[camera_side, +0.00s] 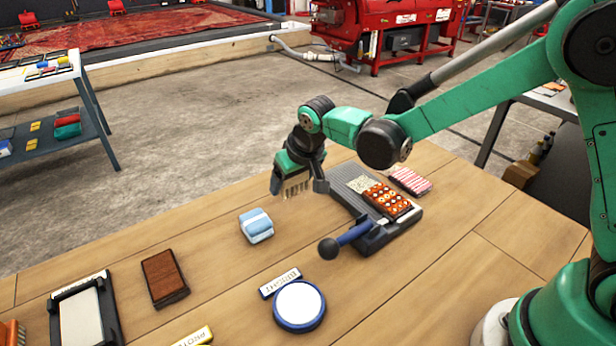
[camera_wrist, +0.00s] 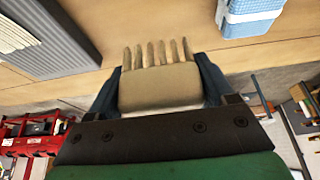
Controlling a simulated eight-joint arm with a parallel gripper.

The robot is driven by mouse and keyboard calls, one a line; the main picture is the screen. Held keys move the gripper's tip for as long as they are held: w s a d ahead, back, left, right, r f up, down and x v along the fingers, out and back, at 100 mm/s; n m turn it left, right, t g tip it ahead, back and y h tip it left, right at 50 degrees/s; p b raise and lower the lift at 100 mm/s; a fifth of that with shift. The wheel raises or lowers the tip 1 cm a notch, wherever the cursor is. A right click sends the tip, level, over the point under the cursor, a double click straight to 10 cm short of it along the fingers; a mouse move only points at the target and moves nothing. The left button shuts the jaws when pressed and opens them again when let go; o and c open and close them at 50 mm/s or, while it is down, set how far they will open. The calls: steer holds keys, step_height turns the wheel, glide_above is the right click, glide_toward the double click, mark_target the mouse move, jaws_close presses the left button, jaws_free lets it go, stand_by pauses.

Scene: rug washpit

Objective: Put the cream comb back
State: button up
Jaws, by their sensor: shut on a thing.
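The cream comb (camera_wrist: 158,86) is held between the two jaws of my gripper (camera_wrist: 160,80), with its teeth pointing away from the wrist. In the side view the comb (camera_side: 296,187) hangs teeth down from my gripper (camera_side: 298,180). It is near the far edge of the wooden table, left of the grey-black device. I cannot tell whether the teeth touch the table.
A grey-black device (camera_side: 352,188) with a blue lever (camera_side: 352,234) carries an orange patterned block (camera_side: 387,200). A blue-and-white block (camera_side: 256,226), a brown block (camera_side: 164,277), a round white dish with blue rim (camera_side: 299,305) and a black tray (camera_side: 55,322) lie on the table (camera_side: 420,290).

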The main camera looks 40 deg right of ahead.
mark_target(293, 195)
steer(key=shift+f, duration=1.95)
steer(key=shift+f, duration=0.1)
steer(key=o, duration=1)
steer(key=v, duration=1.2)
steer(key=s+d+r+t, duration=0.2)
steer(key=s+d, duration=0.6)
steer(key=s, duration=0.2)
steer(key=shift+s, duration=0.3)
